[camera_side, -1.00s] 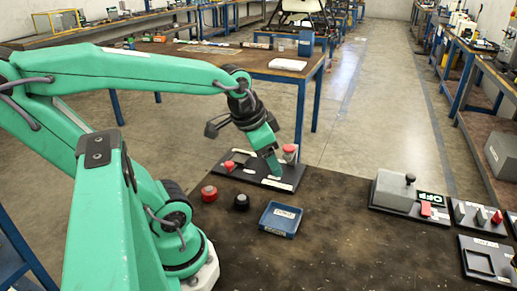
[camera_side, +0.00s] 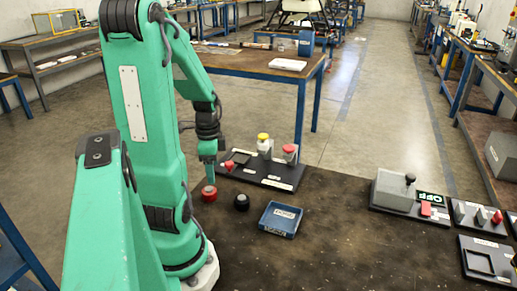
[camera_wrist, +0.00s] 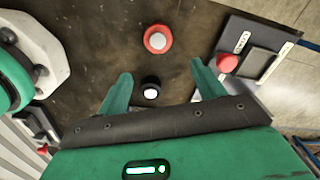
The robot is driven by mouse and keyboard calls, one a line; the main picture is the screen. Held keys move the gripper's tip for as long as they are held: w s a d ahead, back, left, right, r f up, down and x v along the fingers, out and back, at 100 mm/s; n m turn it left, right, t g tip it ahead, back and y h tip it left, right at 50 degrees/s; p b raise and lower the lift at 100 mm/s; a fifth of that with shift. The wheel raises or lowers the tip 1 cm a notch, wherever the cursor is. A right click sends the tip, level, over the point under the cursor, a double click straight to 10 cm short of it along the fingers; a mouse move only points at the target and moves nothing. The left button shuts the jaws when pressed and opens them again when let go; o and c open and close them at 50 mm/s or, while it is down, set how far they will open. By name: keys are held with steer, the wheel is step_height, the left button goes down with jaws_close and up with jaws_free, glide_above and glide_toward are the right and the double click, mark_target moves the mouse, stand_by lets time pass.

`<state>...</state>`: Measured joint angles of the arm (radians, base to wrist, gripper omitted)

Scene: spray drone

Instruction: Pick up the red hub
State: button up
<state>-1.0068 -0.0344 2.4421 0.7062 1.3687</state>
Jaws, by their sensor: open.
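The red hub (camera_side: 209,193), a short round piece with a pale centre, stands on the dark table at the left of the small parts. In the wrist view the red hub (camera_wrist: 158,39) lies just past my fingertips. My gripper (camera_side: 209,179) points down just above the red hub. In the wrist view my gripper (camera_wrist: 160,70) has its two green fingers wide apart, with nothing held. A black hub (camera_side: 241,202) stands right of the red one. In the wrist view the black hub (camera_wrist: 150,90) shows between the fingers.
A blue tray (camera_side: 279,233) lies right of the hubs. Behind stands a black board (camera_side: 270,183) with a yellow-topped post (camera_side: 263,147) and a red-topped post (camera_side: 290,153). A grey box (camera_side: 394,190) with a knob stands further right. The table's front middle is clear.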

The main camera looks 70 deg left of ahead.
mark_target(209, 190)
steer(key=shift+s+a+f, duration=0.45)
steer(key=shift+s+f, duration=0.1)
steer(key=shift+s, duration=0.2)
steer(key=shift+f, duration=0.1)
steer(key=shift+f, duration=1.2)
steer(key=shift+f, duration=2.6)
steer(key=c, duration=1.1)
